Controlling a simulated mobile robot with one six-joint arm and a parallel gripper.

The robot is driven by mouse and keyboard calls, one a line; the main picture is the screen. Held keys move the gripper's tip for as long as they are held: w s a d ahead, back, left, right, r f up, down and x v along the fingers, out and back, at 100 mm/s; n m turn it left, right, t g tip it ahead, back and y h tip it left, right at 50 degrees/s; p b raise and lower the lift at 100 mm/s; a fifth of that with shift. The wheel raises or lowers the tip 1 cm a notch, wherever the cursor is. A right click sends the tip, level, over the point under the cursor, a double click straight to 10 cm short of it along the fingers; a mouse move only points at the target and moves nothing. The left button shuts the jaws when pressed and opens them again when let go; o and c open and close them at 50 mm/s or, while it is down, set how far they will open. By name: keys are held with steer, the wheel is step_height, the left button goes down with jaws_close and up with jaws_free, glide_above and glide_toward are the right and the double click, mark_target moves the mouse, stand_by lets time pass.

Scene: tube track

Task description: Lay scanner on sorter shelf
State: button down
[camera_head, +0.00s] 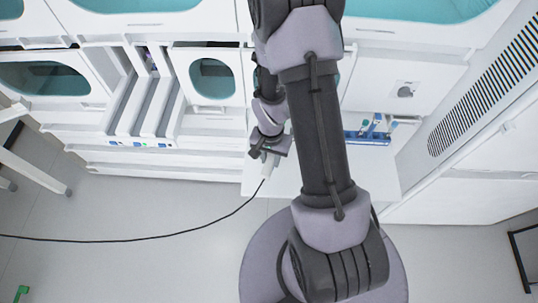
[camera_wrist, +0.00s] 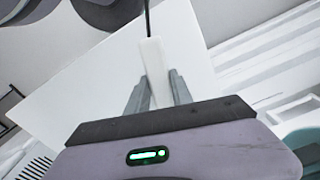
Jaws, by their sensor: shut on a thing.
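The scanner is a slim white piece with a black cable; it shows in the wrist view (camera_wrist: 152,58) between the two grey fingers. My gripper (camera_wrist: 158,80) is shut on it. In the head view my gripper (camera_head: 267,154) is left of my forearm, with the scanner (camera_head: 268,169) under it, small and partly hidden. A flat white shelf (camera_head: 377,180) sticks out from the machine; I take it as the sorter shelf. The scanner is over the shelf's left part in the head view. I cannot tell whether it touches. The shelf also fills much of the wrist view (camera_wrist: 95,85).
The black cable (camera_head: 150,240) runs from the scanner to the left. A blue rack (camera_head: 368,138) with tubes stands at the shelf's back right. White machines with teal windows (camera_head: 212,78) line the back. My arm hides the shelf's middle; its right part is bare.

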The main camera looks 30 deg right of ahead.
steer(key=shift+f+b, duration=0.6)
steer(key=shift+f, duration=0.7)
steer(key=shift+f+b, duration=0.2)
steer(key=shift+b, duration=0.15)
steer(key=shift+f+b, duration=0.45)
steer(key=shift+b, duration=0.1)
steer(key=c, duration=1.1)
jaws_free()
steer(key=shift+o, duration=0.2)
steer(key=shift+r, duration=0.15)
step_height(320, 180, up, 17)
steer(key=p, duration=0.6)
steer(key=shift+r, duration=0.15)
